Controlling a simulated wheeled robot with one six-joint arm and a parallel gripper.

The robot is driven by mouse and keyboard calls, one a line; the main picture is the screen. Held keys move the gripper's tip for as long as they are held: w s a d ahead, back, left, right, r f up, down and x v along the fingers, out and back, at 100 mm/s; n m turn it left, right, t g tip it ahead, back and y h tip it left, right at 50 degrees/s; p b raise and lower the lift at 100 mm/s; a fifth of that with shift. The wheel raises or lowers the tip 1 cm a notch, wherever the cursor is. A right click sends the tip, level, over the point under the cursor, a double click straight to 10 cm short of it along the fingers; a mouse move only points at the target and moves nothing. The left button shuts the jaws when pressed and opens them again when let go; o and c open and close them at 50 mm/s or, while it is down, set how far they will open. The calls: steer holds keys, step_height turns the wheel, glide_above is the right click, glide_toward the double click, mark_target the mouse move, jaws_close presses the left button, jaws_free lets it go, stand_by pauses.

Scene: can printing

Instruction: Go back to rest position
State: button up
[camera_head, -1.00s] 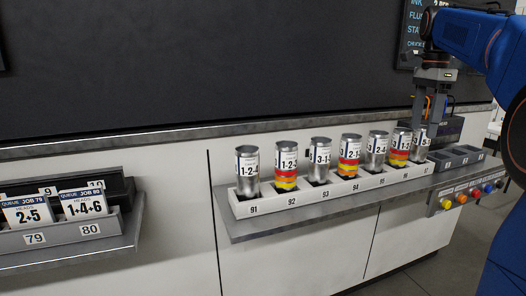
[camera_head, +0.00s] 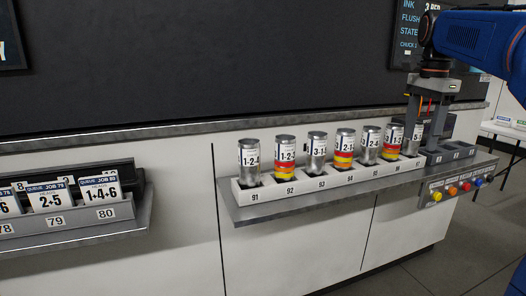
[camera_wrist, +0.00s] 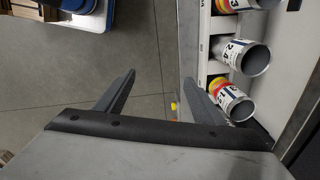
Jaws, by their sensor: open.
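My gripper (camera_head: 421,134) is open over the right end of the can rack, its fingers pointing down. Several cans stand in the white rack (camera_head: 300,198), some plain silver and some with red and yellow bands. The rightmost can (camera_head: 417,131) is partly hidden behind a finger.
Dark numbered slots (camera_head: 447,156) sit right of the rack, above coloured buttons (camera_head: 466,187). A card holder (camera_head: 65,222) with job cards is mounted at the left. A dark panel (camera_head: 220,65) fills the wall behind. Open floor (camera_head: 470,240) shows at the lower right.

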steer(key=s+a+f+n+t, duration=0.1)
steer(key=s+a+f+n, duration=0.3)
steer(key=s+f, duration=0.5)
steer(key=s+a+f+n+t, duration=0.1)
steer(key=s+a+f+n, duration=0.3)
steer(key=s+f+n, duration=0.3)
steer(key=s+a+f+n+t, duration=0.2)
steer(key=s+a+f+n, duration=0.2)
steer(key=s+f, duration=0.7)
step_height(320, 180, down, 2)
steer(key=shift+a+f+n, duration=0.15)
steer(key=shift+a+n, duration=0.2)
steer(key=shift+n, duration=0.65)
